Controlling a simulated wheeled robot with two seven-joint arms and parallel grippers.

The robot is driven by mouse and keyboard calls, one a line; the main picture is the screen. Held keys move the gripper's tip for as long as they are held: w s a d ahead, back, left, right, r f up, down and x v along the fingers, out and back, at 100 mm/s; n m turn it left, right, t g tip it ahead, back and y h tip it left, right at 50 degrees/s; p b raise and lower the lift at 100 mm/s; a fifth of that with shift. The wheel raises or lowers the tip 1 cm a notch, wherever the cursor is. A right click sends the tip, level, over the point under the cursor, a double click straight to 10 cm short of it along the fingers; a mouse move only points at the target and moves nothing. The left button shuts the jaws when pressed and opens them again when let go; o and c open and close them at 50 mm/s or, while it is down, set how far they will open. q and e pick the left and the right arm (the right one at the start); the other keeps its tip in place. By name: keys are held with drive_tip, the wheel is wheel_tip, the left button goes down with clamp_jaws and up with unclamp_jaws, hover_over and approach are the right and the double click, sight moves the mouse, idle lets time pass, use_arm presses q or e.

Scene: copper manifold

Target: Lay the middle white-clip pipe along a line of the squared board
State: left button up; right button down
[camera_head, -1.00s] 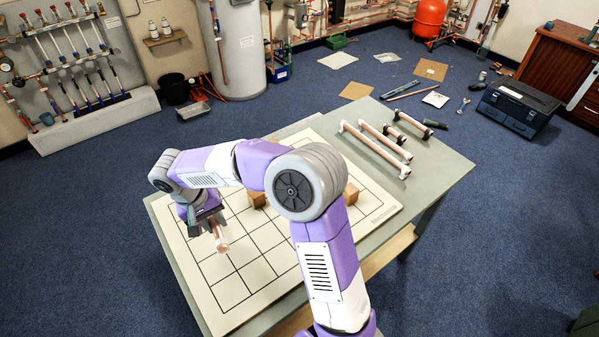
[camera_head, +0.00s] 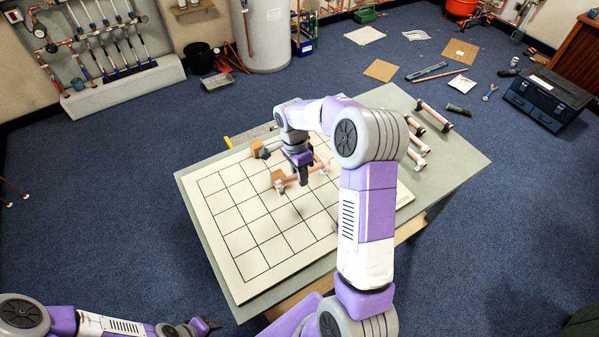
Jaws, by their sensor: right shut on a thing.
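My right gripper (camera_head: 302,174) is shut on a copper pipe with white clips (camera_head: 319,167), over the far middle of the squared board (camera_head: 232,265). The pipe slants from lower left to upper right. The gripper hides its middle, and I cannot tell whether it touches the board. My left gripper (camera_head: 211,325) is at the bottom left, off the table and empty-looking; its jaws are too small to read.
Wooden blocks (camera_head: 257,147) stand at the board's far side, one beside the held pipe. More pipes (camera_head: 434,115) lie on the table's right part, partly behind my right arm. The near left squares are clear.

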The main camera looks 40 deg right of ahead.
drive_tip(key=b, duration=0.4)
hover_over(301, 198)
drive_tip(key=f, duration=0.5)
drive_tip(key=shift+w+f, duration=0.15)
drive_tip(key=shift+w, duration=0.1)
drive_tip(key=shift+w+b+x, duration=0.25)
drive_tip(key=shift+b+x, duration=0.35)
drive_tip(key=shift+x, duration=0.65)
drive_tip(key=shift+f, duration=0.5)
drive_tip(key=c, duration=0.8)
unclamp_jaws()
drive_tip(key=shift+r, duration=0.1)
drive_tip(key=shift+s+p+v, duration=0.3)
drive_tip(key=shift+p+v, duration=0.8)
drive_tip(key=shift+v, duration=0.35)
drive_tip(key=shift+s+p+v, duration=0.3)
drive_tip(key=shift+p+v, duration=0.75)
drive_tip(key=shift+v, duration=0.4)
drive_tip(key=shift+s+p+v, duration=0.3)
drive_tip(key=shift+p+v, duration=0.8)
drive_tip(key=shift+v, duration=0.35)
drive_tip(key=shift+a+r, duration=0.1)
drive_tip(key=shift+r, duration=0.15)
